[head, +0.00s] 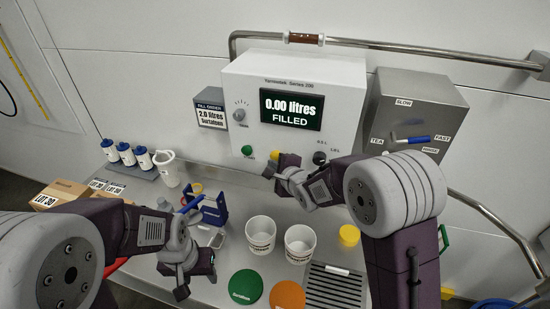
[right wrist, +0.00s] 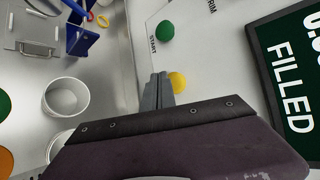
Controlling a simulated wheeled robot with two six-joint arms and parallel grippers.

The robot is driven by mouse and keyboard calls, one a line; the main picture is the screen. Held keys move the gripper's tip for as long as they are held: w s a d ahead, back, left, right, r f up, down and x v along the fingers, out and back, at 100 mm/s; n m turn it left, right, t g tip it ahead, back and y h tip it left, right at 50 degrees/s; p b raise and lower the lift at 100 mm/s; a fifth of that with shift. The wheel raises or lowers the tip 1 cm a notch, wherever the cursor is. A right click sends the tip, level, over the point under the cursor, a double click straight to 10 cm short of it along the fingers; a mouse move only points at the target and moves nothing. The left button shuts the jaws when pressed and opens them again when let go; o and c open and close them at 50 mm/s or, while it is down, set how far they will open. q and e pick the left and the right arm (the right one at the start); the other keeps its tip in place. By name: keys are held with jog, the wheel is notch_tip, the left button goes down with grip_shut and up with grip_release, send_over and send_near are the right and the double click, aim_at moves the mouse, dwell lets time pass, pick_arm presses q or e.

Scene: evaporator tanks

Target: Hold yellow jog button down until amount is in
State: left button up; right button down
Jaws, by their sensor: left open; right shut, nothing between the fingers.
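The yellow jog button shows in the right wrist view (right wrist: 178,82), on the white control panel (head: 318,78). In the head view my right gripper (head: 268,172) is in front of the panel and partly covers the button. In the right wrist view the shut fingers (right wrist: 157,88) overlap the button's edge; I cannot tell whether they touch it. The display (head: 291,109) reads 0.00 litres FILLED. The fill order sign (head: 211,112) reads 2.0 litres. My left gripper (head: 195,288) is open and empty, low over the table.
A green button (head: 247,151), marked START in the right wrist view, is beside the yellow one. A black knob (head: 319,157) is to the right. White cups (head: 261,235) and a blue stand (head: 216,210) are below. A grey box with a blue lever (head: 415,138) is at right.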

jog(key=shift+w, duration=0.1)
dwell(0.3)
jog(key=shift+w+d, duration=0.15)
jog(key=shift+w, duration=0.15)
jog(key=shift+w+d+p, duration=0.15)
jog(key=shift+w+p, duration=0.35)
jog(key=shift+p, duration=0.1)
dwell(6.7)
